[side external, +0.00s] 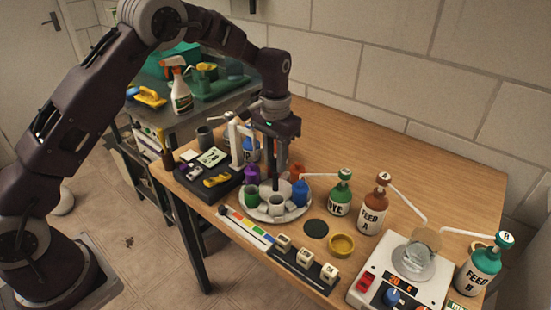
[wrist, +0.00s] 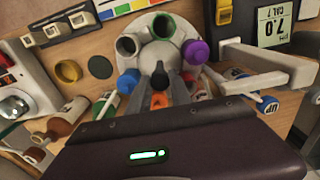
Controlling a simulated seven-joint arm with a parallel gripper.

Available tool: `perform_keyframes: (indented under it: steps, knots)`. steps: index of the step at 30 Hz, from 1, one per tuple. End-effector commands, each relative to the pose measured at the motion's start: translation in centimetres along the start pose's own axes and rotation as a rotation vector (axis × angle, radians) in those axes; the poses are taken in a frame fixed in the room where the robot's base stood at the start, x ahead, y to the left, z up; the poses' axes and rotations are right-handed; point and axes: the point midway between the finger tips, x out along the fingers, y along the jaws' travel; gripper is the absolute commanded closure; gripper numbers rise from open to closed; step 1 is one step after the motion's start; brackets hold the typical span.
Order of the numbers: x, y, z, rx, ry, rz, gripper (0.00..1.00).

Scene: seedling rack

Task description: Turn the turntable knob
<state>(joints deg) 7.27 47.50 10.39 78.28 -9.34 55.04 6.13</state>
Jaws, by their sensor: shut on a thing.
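The turntable (side external: 262,213) is a round white disc near the table's front edge, and it also shows in the wrist view (wrist: 146,58). Around it stand a green cup (side external: 252,195), a pale grey cup (side external: 276,204), a blue cup (side external: 300,193), a purple cup (side external: 251,173) and an orange cup (wrist: 160,101). My gripper (side external: 275,180) points down over the disc's middle. In the wrist view its dark fingertips (wrist: 161,78) meet at the hub among the cups. They are shut on the knob, which they mostly hide.
A white stand (side external: 236,145) rises close behind my gripper. A black tray (side external: 207,184) lies left. The dye bottle (side external: 340,195), feed A bottle (side external: 372,210) and yellow dish (side external: 342,245) stand right. A rail with lettered blocks (side external: 305,262) lies in front. The table's back right is clear.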

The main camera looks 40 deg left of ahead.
Motion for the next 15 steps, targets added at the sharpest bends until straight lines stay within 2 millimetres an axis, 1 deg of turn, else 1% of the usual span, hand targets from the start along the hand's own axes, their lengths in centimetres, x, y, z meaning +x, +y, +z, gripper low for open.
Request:
perform_keyframes:
  steps: [15]
  knots:
    - [-0.05, 0.00, 0.02, -0.472, 0.000, 0.000, 1.00]
